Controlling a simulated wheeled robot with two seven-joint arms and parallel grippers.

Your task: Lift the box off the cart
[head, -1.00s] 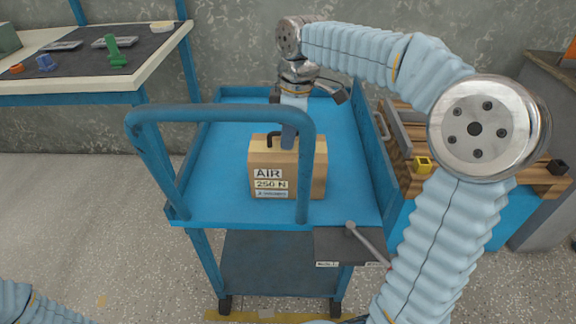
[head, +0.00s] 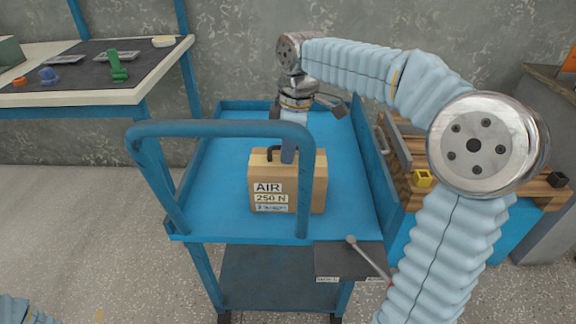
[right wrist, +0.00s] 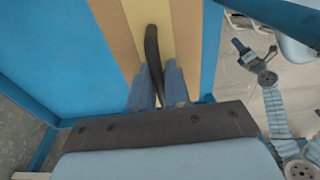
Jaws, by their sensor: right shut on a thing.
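The box (head: 310,190) is a tan carton with a pale yellow band on top, a dark handle and an "AIR 250 N" label. It is upright over the blue deck of the cart (head: 222,175) and appears to rest on it. My right gripper (head: 288,158) comes down from above and is shut on the box's handle. In the right wrist view the two fingers (right wrist: 160,85) close on the dark handle (right wrist: 153,50). My left gripper (right wrist: 255,48) shows small at the right of that view; its jaws are unclear.
The cart's blue push bar (head: 225,128) rises in front of the box. A dark lower shelf (head: 275,275) is under the deck. A table (head: 120,95) with small parts stands at the left.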

